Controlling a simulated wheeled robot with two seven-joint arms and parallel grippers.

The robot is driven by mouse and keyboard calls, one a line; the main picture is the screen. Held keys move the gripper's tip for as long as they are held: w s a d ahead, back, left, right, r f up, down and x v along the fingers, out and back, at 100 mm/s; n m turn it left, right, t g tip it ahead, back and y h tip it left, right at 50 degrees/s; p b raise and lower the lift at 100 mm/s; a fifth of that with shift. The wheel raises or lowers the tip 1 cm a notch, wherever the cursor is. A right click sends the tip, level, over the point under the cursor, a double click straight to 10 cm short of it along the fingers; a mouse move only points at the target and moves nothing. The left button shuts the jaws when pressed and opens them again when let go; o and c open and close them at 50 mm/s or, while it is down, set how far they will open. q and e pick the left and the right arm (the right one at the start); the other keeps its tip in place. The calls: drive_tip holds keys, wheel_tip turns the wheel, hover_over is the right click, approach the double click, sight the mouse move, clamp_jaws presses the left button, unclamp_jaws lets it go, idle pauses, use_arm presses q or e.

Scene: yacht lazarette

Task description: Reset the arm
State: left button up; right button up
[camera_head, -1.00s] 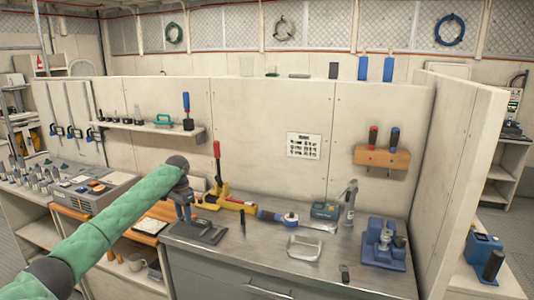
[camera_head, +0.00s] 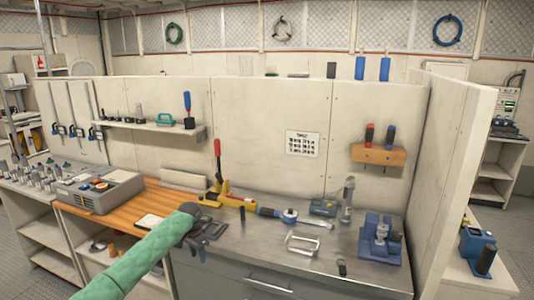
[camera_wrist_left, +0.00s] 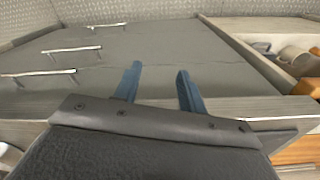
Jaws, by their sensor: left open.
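My left arm, in a green sleeve, comes in from the lower left of the head view. My left gripper (camera_head: 195,252) hangs at the front edge of the steel bench (camera_head: 265,252), below the dark wrist. Its two blue fingers (camera_wrist_left: 158,86) are apart in the left wrist view, with nothing between them. Behind them is the grey drawer front (camera_wrist_left: 150,55) with several bar handles. My right gripper is in neither view.
The bench holds a yellow tool with a red handle (camera_head: 218,160), a metal tray (camera_head: 303,246) and a blue vise-like device (camera_head: 380,240). A wooden top with a grey box (camera_head: 100,190) is at left. The floor shows at lower left.

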use_arm(q)
drive_tip(key=s+d+f+n, duration=0.1)
drive_tip(key=s+d+f, duration=0.2)
drive_tip(key=s+f, duration=0.7)
drive_tip(key=s+d+f+h, duration=0.1)
drive_tip(key=s+d+f, duration=0.2)
drive_tip(key=s+f, duration=0.75)
drive_tip(key=s+d+f+n, duration=0.1)
drive_tip(key=s+d+f, duration=0.3)
drive_tip(key=f, duration=1.1)
drive_tip(key=s+f+n, duration=0.1)
drive_tip(key=s+f, duration=0.5)
drive_tip(key=s, duration=0.8)
drive_tip(key=s+a+f+n+t, duration=0.1)
drive_tip(key=s+f, duration=0.5)
drive_tip(key=s, duration=0.8)
drive_tip(key=s+a+f+n+y, duration=0.1)
drive_tip(key=s+f, duration=0.5)
drive_tip(key=s, duration=0.7)
drive_tip(key=shift+s+a+f, duration=0.25)
drive_tip(key=shift+s+f, duration=0.15)
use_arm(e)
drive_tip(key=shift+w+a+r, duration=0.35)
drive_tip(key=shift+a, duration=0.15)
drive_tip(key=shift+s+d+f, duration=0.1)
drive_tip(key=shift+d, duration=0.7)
